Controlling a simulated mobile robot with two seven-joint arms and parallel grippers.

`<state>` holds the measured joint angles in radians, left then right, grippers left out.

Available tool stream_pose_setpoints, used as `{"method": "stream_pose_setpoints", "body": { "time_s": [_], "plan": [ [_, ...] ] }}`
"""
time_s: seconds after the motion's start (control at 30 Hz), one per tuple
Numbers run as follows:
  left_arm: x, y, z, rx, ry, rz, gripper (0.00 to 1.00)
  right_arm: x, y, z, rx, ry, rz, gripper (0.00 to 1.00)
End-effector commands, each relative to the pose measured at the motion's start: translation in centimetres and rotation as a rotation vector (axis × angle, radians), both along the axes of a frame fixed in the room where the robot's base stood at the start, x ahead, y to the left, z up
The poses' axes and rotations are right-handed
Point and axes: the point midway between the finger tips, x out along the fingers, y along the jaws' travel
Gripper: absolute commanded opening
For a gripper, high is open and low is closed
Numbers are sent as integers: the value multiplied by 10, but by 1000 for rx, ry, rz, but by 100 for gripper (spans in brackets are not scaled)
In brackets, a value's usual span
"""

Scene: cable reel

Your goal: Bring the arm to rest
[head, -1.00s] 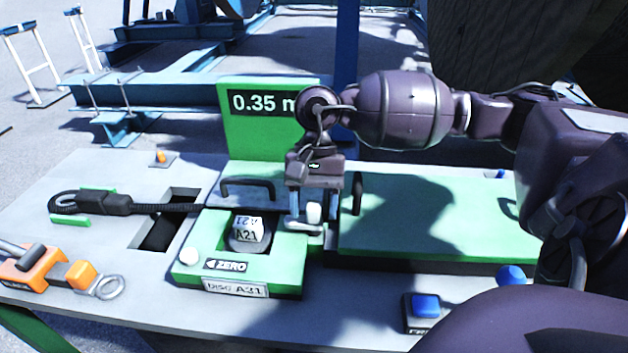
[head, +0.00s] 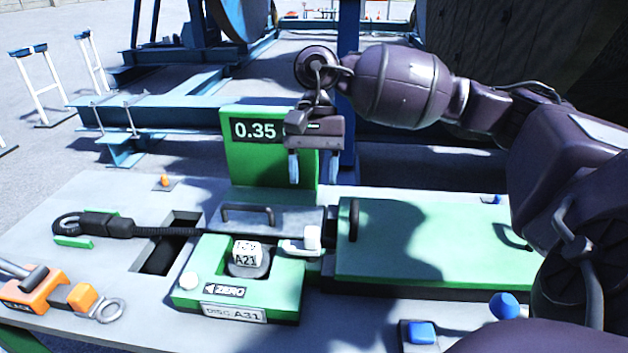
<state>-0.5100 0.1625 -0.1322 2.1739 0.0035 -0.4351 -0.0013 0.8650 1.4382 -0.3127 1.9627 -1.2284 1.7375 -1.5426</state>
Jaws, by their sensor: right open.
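My right gripper (head: 314,168) hangs open and empty, jaws pointing down, in front of the green display panel (head: 240,160) that reads 0.35. It is above and apart from the white lever (head: 302,245) beside the green measuring unit (head: 285,290). My right arm (head: 405,85) comes in from the right and reaches across the back of the table. My left gripper is not in view.
Blue steel frames stand behind.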

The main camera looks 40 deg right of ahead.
Motion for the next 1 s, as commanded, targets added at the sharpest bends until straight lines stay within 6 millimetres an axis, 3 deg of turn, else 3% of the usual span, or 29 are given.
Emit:
{"method": "stream_pose_setpoints", "body": {
  "time_s": [0.57, 0.67, 0.83, 1.0],
  "plan": [
    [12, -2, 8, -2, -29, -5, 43, -1, 0, 5, 1, -7, 0, 55],
    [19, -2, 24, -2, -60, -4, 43, -5, 0, 30, 0, -43, 0, 55],
    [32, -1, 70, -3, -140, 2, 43, -21, 0, 114, 0, -154, 0, 55],
    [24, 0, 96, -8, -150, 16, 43, -41, 0, 193, 0, -251, 0, 55]
  ]
}}
